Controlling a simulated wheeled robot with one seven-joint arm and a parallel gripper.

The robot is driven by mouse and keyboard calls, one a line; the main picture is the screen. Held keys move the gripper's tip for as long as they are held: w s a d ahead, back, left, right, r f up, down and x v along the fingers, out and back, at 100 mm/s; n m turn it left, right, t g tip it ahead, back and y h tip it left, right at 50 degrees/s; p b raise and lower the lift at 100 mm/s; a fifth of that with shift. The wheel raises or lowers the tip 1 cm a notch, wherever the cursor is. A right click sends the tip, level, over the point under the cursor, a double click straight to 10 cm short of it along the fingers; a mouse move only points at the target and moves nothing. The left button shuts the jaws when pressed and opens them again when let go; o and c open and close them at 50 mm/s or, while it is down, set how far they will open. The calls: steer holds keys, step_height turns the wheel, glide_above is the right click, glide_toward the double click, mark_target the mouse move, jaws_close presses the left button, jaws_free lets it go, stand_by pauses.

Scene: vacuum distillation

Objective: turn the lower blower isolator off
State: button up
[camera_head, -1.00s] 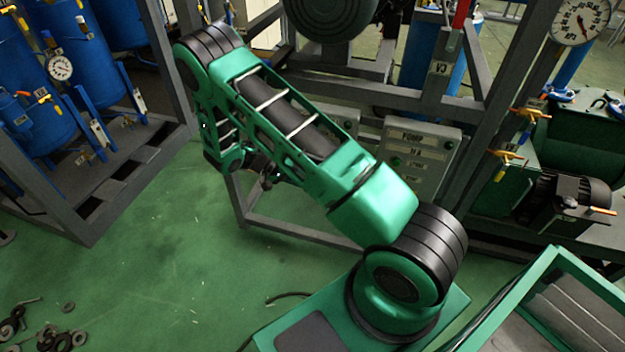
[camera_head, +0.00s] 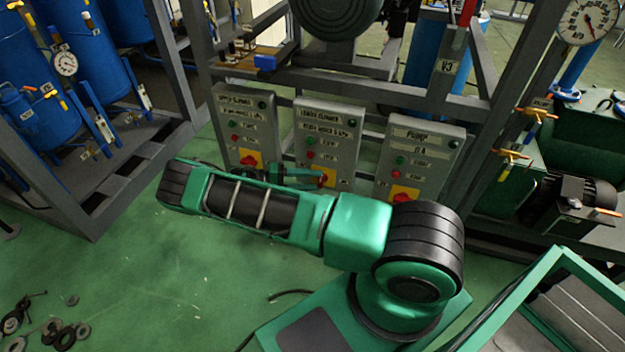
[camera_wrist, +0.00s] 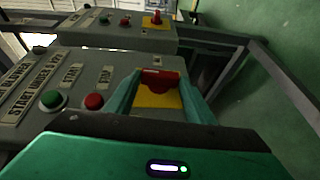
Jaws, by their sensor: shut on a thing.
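The lower blower box (camera_head: 328,128) is the middle of three grey control boxes in the head view. Its isolator, a red handle on a yellow plate (camera_head: 325,178), is partly covered by my gripper (camera_head: 303,178). In the wrist view the red isolator handle (camera_wrist: 158,79) lies crosswise over the yellow plate (camera_wrist: 158,99), between the two green fingers of my gripper (camera_wrist: 160,86). The fingers are shut on the handle. The same box shows a green button (camera_wrist: 53,100) and a red button (camera_wrist: 94,101) left of the isolator.
The upper blower box (camera_head: 245,125) stands to the left and the pump box (camera_head: 418,150) to the right, each with a similar isolator. A grey frame post (camera_head: 440,75) rises behind. Green floor (camera_head: 150,260) is open at the left front.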

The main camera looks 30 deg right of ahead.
steer(key=shift+a+f+n+g+h, duration=0.1)
steer(key=shift+f+n+g+h, duration=0.25)
steer(key=shift+h, duration=0.25)
steer(key=o, duration=1.1)
steer(key=shift+w, duration=0.1)
steer(key=shift+c, duration=0.2)
steer(key=v, duration=1)
steer(key=shift+w+a, duration=0.2)
steer(key=shift+a, duration=0.15)
